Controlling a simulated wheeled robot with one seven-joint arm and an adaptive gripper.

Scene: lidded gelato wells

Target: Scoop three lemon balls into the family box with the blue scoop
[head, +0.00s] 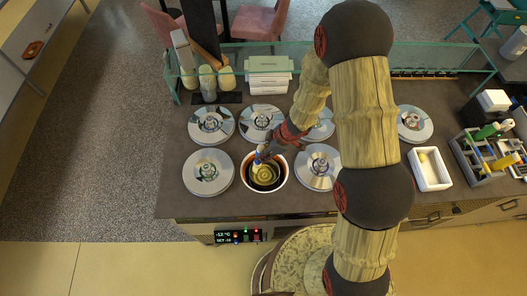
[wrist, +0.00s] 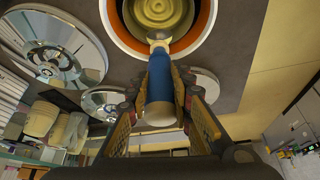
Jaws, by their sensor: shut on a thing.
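My gripper (head: 268,153) is shut on the blue scoop (wrist: 160,88), with fingers on both sides of its blue handle in the wrist view. The scoop's pale metal head (wrist: 158,38) points into the open well (head: 263,189), over or at the yellow gelato; contact cannot be told. The yellow lemon gelato (wrist: 158,10) has swirled ridges inside an orange-and-white rim. It also shows in the head view (head: 264,174). A white rectangular box (head: 438,183), apparently the family box, stands open to the right with a yellow lump (head: 424,158) inside at its far end.
Round shiny lids (head: 208,172) cover several wells around the open one. A glass guard (head: 420,59) runs along the back. A grey caddy (head: 480,172) with coloured tools stands at the right. Stacked cartons (head: 268,78) and cone holders (head: 208,84) stand at the back.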

